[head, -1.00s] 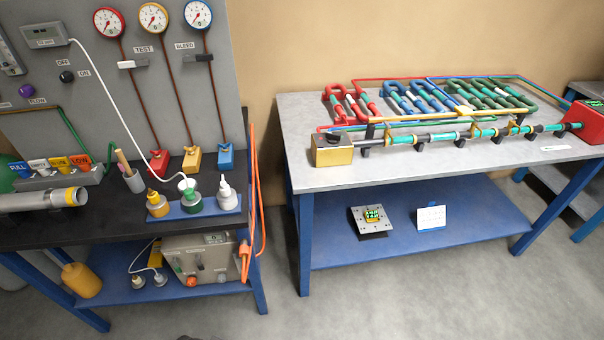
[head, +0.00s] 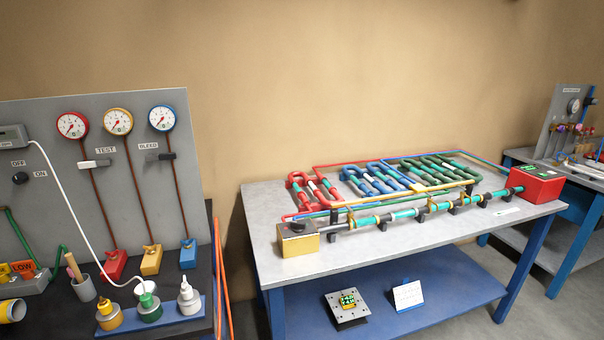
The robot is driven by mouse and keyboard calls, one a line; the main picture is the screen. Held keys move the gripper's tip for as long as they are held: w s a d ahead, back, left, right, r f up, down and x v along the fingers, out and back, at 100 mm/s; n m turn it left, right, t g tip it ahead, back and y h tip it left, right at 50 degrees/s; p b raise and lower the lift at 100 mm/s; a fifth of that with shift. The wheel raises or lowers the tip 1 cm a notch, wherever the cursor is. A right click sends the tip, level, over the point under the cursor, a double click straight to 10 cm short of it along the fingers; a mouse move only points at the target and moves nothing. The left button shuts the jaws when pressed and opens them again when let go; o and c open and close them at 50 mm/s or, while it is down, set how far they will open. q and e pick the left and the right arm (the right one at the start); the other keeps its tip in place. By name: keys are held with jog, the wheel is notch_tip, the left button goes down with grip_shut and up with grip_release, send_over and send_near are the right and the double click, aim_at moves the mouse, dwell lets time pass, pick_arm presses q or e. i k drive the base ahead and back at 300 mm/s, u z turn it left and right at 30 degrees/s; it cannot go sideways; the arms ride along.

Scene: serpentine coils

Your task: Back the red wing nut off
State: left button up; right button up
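On the middle table, red serpentine coils (head: 305,192) lie beside blue coils (head: 372,178) and green coils (head: 440,168). Neither of my grippers is in view.
The middle table (head: 262,215) has a yellow box (head: 298,240), a long pipe run and a red box (head: 537,185). Its lower shelf holds a metal plate (head: 347,308) and a white card (head: 407,295). Another bench (head: 560,240) stands at the right. Grey floor shows between the benches.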

aim_at(112, 254)
jog(key=u, duration=1.35)
jog(key=k, duration=1.2)
jog(key=u, duration=1.1)
jog(key=i, duration=0.75)
jog(key=u, duration=0.75)
jog(key=i, duration=1.7)
jog(key=z, duration=1.5)
jog(key=i, duration=0.45)
jog(key=z, duration=0.4)
